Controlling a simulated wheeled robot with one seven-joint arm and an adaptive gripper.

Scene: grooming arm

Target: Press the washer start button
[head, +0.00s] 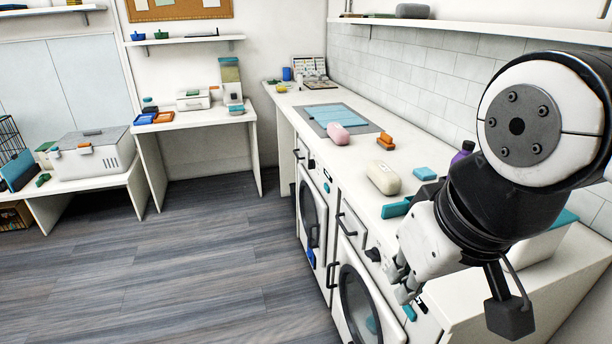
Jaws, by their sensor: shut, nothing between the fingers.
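The nearer front-loading machine (347,288) stands under the counter at the lower centre, its round dark door facing left. Its panel carries a black knob (373,255) and, farther right, a small teal part (409,312) that may be a button. A second machine (308,209) with a round door stands farther back, also with a small teal part (327,187) on its front. I cannot tell which is the washer. My gripper (402,288) is shut and empty, pointing down in front of the nearer panel, its fingers covering part of it. Whether it touches the panel is unclear.
The white counter (350,165) above holds a pink rounded item (338,134), a cream one (383,178), orange and teal blocks and a purple bottle (462,152). A side table (190,122) and low bench (95,182) stand left. The wood floor (200,270) is clear.

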